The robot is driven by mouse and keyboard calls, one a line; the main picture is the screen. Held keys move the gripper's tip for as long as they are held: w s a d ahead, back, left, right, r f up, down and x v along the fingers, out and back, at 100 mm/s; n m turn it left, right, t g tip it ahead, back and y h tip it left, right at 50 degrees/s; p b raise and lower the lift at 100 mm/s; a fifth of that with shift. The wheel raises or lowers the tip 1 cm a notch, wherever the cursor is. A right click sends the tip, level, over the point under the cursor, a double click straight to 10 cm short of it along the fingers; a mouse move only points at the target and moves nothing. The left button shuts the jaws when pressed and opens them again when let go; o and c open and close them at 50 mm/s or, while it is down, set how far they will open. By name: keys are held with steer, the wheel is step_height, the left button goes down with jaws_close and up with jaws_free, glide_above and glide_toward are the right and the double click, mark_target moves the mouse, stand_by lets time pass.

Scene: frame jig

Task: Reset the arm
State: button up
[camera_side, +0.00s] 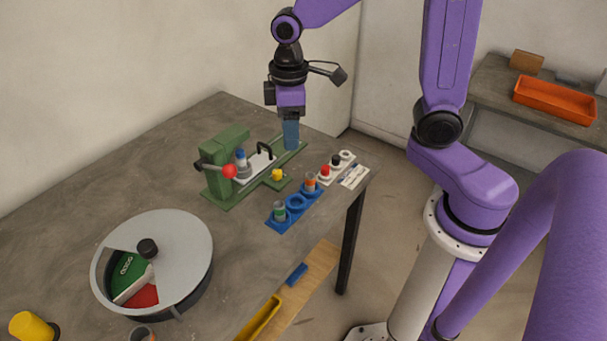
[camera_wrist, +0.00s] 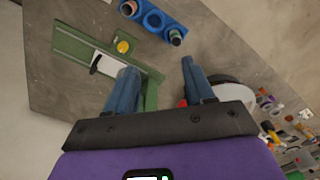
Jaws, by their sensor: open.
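My gripper (camera_side: 291,134) hangs from my purple arm above the far end of the green jig (camera_side: 222,165), its fingers pointing down. In the wrist view my gripper (camera_wrist: 158,88) shows two blue fingers spread apart with nothing between them. The jig has a green upright block, a red ball knob (camera_side: 229,171) and a white slide with a black handle (camera_side: 265,150). A grey cylinder with a blue top (camera_side: 241,160) stands by the upright. A yellow knob (camera_side: 277,174) sits on the jig's side arm; it also shows in the wrist view (camera_wrist: 123,46).
A blue holder (camera_side: 296,203) with cylinders in it lies right of the jig, near a white holder (camera_side: 324,180) with red and black pieces. A round grey turntable (camera_side: 190,240) stands front left. A yellow cup (camera_side: 30,326) lies at lower left. An orange tray (camera_side: 555,100) sits on another table.

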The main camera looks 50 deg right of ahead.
steer(key=s+d+n, duration=0.1)
steer(key=s+n, duration=0.3)
steer(key=s, duration=1.6)
steer(key=shift+d+r, duration=0.15)
steer(key=shift+d, duration=0.2)
